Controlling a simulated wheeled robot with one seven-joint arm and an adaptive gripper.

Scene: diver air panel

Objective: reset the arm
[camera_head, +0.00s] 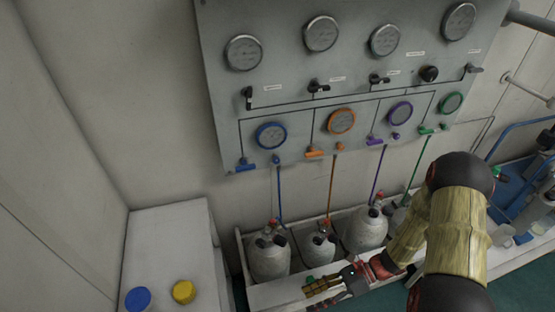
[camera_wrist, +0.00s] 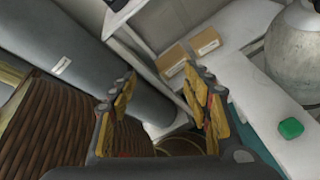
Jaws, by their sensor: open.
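My arm reaches in from the lower right in the head view. My gripper (camera_head: 330,288) is low in front of the gas cylinder rack, near its front edge. In the wrist view my gripper (camera_wrist: 162,110) shows two yellow and black fingers spread apart with nothing between them. Beyond the fingers are a dark grey cylinder, a brown woven surface and small brown boxes. In the head view part of the rack and one cylinder are hidden behind my arm.
The grey air panel (camera_head: 300,90) with gauges and valves is on the wall. Grey cylinders (camera_head: 270,258) stand in the white rack (camera_head: 268,295). A white cabinet (camera_head: 168,240) at left carries a blue cap (camera_head: 138,299) and a yellow cap (camera_head: 183,292). A green cap (camera_wrist: 291,128) lies on a white ledge.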

